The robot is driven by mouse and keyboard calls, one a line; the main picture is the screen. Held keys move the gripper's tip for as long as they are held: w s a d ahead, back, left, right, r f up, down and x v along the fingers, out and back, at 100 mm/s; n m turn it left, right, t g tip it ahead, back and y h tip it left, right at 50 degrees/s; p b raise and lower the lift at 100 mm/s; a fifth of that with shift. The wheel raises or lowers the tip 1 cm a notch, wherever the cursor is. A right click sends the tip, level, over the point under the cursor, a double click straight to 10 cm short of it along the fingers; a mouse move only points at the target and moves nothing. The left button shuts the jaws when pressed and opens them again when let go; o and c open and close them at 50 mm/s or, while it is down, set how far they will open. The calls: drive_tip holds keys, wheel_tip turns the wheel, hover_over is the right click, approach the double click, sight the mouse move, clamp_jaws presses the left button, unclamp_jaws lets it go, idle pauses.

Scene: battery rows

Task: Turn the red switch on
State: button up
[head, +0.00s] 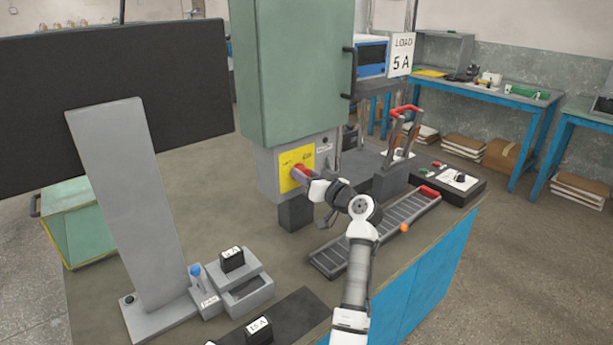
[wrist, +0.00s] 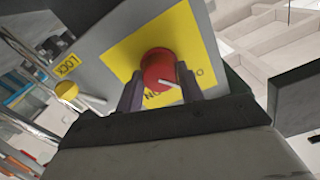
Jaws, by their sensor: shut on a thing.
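The red switch (wrist: 158,70) is a round knob with a white pointer line, set on a yellow plate (wrist: 198,52) with lettering, partly readable as "ON". In the head view the yellow plate (head: 288,180) is on the grey box under the green cabinet, and only part of the red switch (head: 299,170) shows. My gripper (wrist: 160,90) is shut on the red switch, with one finger on each side of it. In the head view my gripper (head: 304,178) reaches the plate from the right. The pointer line slants toward the lower right in the wrist view.
A yellow knob (wrist: 66,91) beside a "LOCK" label is left of the plate in the wrist view. The green cabinet (head: 295,70) stands above the switch. A slotted grey tray (head: 375,232) and a red-handled lever (head: 404,112) are to the right. A large dark monitor (head: 60,85) stands left.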

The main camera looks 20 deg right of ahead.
drive_tip(key=m+p, duration=0.1)
drive_tip(key=m, duration=0.3)
drive_tip(key=shift+r, duration=0.1)
drive_tip(key=m+p, duration=0.2)
drive_tip(key=m, duration=0.2)
drive_tip(key=shift+m, duration=0.4)
drive_tip(key=shift+d+f+m+p, duration=0.1)
drive_tip(key=shift+m+p, duration=1.3)
drive_tip(key=shift+m, duration=0.6)
drive_tip(key=shift+f+m+p, duration=0.1)
drive_tip(key=shift+m+p, duration=1.3)
drive_tip(key=shift+m, duration=0.6)
drive_tip(key=o, duration=1)
drive_tip(key=b+v, duration=0.3)
drive_tip(key=v, duration=1)
drive_tip(key=shift+s+d+b, duration=0.1)
drive_tip(key=shift+s+b, duration=0.3)
